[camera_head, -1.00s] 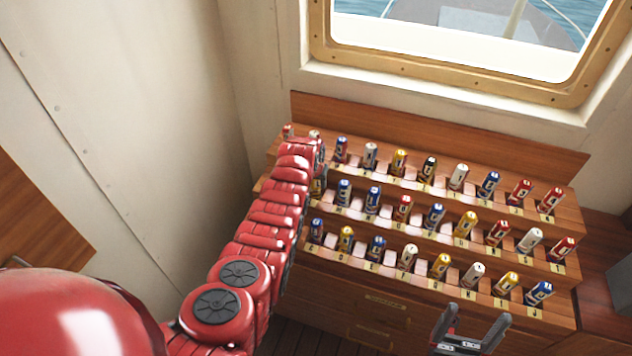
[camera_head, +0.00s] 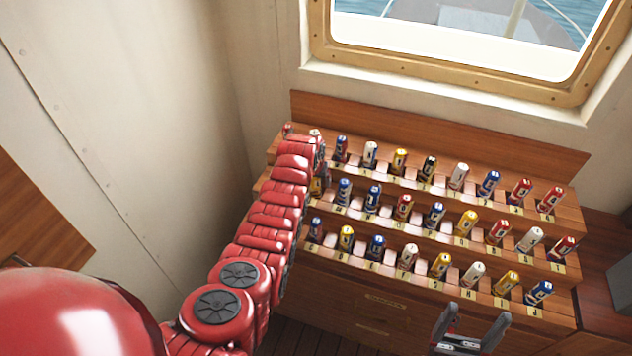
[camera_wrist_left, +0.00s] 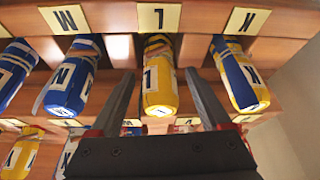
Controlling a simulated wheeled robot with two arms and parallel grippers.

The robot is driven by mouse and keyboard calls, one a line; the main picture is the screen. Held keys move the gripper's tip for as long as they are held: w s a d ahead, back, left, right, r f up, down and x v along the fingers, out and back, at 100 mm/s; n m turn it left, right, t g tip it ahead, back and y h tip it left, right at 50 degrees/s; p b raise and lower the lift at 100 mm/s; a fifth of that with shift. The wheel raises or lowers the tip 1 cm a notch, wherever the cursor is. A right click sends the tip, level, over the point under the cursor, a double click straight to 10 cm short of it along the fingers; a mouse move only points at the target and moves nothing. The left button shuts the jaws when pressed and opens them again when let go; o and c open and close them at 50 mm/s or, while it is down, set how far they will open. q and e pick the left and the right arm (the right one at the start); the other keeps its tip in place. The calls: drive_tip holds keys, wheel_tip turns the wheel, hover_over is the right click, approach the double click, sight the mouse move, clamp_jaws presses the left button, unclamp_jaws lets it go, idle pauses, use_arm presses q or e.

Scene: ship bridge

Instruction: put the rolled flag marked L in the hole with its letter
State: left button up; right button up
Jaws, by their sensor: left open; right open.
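The yellow rolled flag marked L (camera_wrist_left: 160,88) shows in the middle of the left wrist view. Its inner end is in the rack, beside a letter plate (camera_wrist_left: 159,17) that appears to read L. My left gripper (camera_wrist_left: 157,100) is open, with one finger on each side of this flag and visible gaps between. In the head view my left arm largely hides this gripper, at the left end of the rack. My right gripper (camera_head: 471,322) is open and empty, low in front of the rack.
The stepped wooden rack (camera_head: 400,290) holds several rolled flags in rows. A window is above the rack, a wall to the left.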

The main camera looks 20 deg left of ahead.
use_arm(q)
drive_tip(key=p+v, duration=0.2)
drive_tip(key=v, duration=1.5)
drive_tip(key=shift+f, duration=0.1)
